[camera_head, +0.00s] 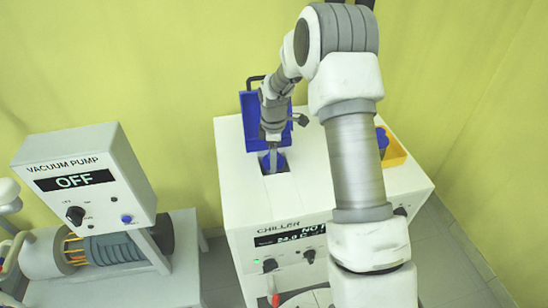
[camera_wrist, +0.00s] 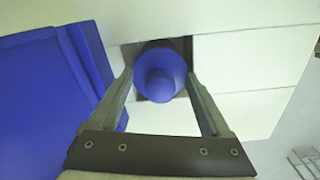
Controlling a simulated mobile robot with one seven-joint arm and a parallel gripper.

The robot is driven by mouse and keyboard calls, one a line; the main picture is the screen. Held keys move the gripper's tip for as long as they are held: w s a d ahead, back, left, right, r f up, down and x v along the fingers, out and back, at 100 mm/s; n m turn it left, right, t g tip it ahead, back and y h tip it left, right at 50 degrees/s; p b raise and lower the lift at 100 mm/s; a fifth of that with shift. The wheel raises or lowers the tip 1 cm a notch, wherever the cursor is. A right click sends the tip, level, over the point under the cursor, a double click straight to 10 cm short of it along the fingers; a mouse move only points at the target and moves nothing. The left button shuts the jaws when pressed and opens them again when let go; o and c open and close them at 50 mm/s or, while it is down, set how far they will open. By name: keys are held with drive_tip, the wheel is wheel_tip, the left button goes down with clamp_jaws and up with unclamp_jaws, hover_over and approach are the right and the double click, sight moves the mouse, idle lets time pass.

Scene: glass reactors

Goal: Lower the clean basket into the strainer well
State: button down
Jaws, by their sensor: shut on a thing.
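The clean basket is the blue round piece with a knob on top (camera_wrist: 160,78) in the wrist view. In the head view it shows as a blue patch (camera_head: 280,163) below my gripper (camera_head: 271,158). My gripper is shut on it, with one finger on each side in the wrist view. The strainer well is a dark square opening (camera_wrist: 185,48) in the white top of the chiller. The basket lies over or within this opening and covers most of it. How deep it sits cannot be told.
A yellow bin (camera_head: 396,155) with blue pieces is at the right. A vacuum pump box (camera_head: 85,175) stands left.

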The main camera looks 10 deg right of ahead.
drive_tip(key=shift+s+d+f, duration=0.1)
drive_tip(key=shift+s+f, duration=0.15)
drive_tip(key=shift+f, duration=0.45)
drive_tip(key=shift+s+f, duration=0.25)
drive_tip(key=shift+f, duration=0.45)
unclamp_jaws()
drive_tip(key=shift+w+f+b, duration=0.1)
drive_tip(key=shift+b, duration=0.2)
wheel_tip(320, 180, up, 20)
drive_tip(key=shift+w+r, duration=0.25)
drive_tip(key=shift+w, duration=0.05)
drive_tip(key=s+r+m+t, duration=0.3)
drive_tip(key=s+r+m, duration=0.4)
drive_tip(key=s+r, duration=0.5)
drive_tip(key=s+f+m+t, duration=0.2)
drive_tip(key=s+m, duration=0.6)
drive_tip(key=s, duration=1)
drive_tip(key=shift+f, duration=0.35)
